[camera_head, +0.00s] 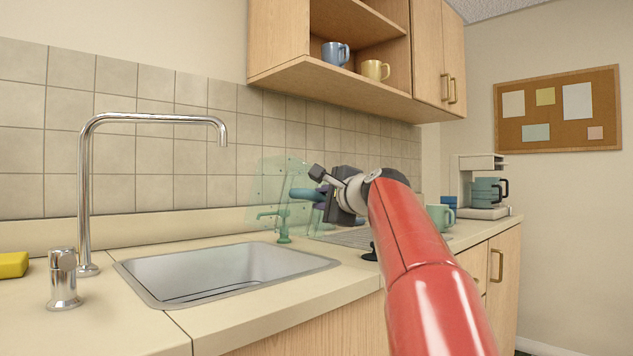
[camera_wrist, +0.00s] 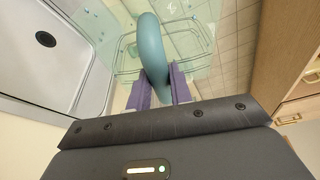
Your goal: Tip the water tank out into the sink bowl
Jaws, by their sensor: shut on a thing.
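The water tank (camera_head: 262,192) is a clear, pale green box with a teal handle (camera_wrist: 151,50). In the head view it is held up near the back right corner of the sink bowl (camera_head: 215,272) and looks tilted. My gripper (camera_head: 322,200) is on its right side. In the wrist view the purple fingers of my gripper (camera_wrist: 161,90) are shut on the handle. The steel sink bowl (camera_wrist: 62,75) with its dark drain shows at the left there. I cannot tell how much water is in the tank.
A tall chrome tap (camera_head: 84,190) arches over the sink's back left. A soap pump (camera_head: 63,282) and a yellow sponge (camera_head: 12,265) are at the left. A green mug (camera_head: 440,216) and coffee machine (camera_head: 484,212) stand right. A wall cabinet (camera_head: 350,82) hangs above.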

